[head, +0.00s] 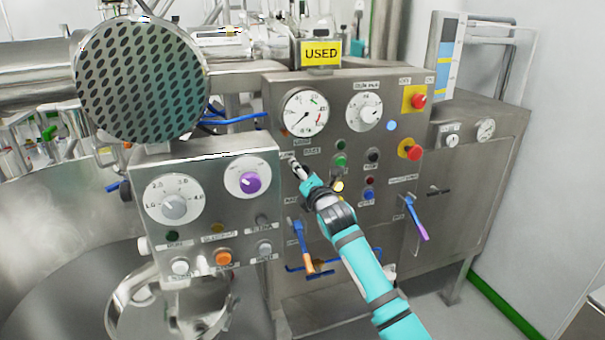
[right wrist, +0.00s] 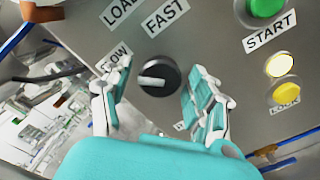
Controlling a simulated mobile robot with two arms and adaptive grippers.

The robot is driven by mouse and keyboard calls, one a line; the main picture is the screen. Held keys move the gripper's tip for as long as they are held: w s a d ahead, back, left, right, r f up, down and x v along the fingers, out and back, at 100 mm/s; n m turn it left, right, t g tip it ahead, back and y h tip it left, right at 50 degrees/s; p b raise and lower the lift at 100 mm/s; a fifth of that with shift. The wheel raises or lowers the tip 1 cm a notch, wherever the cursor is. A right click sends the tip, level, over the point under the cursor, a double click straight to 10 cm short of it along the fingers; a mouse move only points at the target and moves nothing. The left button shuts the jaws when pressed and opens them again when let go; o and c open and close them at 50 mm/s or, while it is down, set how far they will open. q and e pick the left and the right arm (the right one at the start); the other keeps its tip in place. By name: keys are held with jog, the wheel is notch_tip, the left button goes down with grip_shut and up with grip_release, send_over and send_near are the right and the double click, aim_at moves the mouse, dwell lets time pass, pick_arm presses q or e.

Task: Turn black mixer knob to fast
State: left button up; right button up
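The black mixer knob (right wrist: 160,76) sits on the steel panel in the right wrist view. Its pale pointer bar lies nearly level, its light end to the left. A SLOW label (right wrist: 116,56) is at its upper left and a FAST label (right wrist: 166,18) above it. My right gripper (right wrist: 160,98) is open, with one finger on each side of the knob and visible gaps between. In the head view my right gripper (head: 299,170) is at the panel's left part and mostly covers the knob. My left gripper is out of view.
A green START button (right wrist: 265,7) and a lit yellow button (right wrist: 280,64) are right of the knob. The left control box (head: 212,205) juts out close to my right gripper. Red emergency buttons (head: 409,149) and a blue-purple lever (head: 416,218) are farther right.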

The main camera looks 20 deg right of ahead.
jog(key=c, duration=0.9)
jog(key=shift+c, duration=0.2)
jog(key=shift+m+p, duration=1.65)
jog(key=shift+m, duration=7.35)
jog(key=o, duration=1.2)
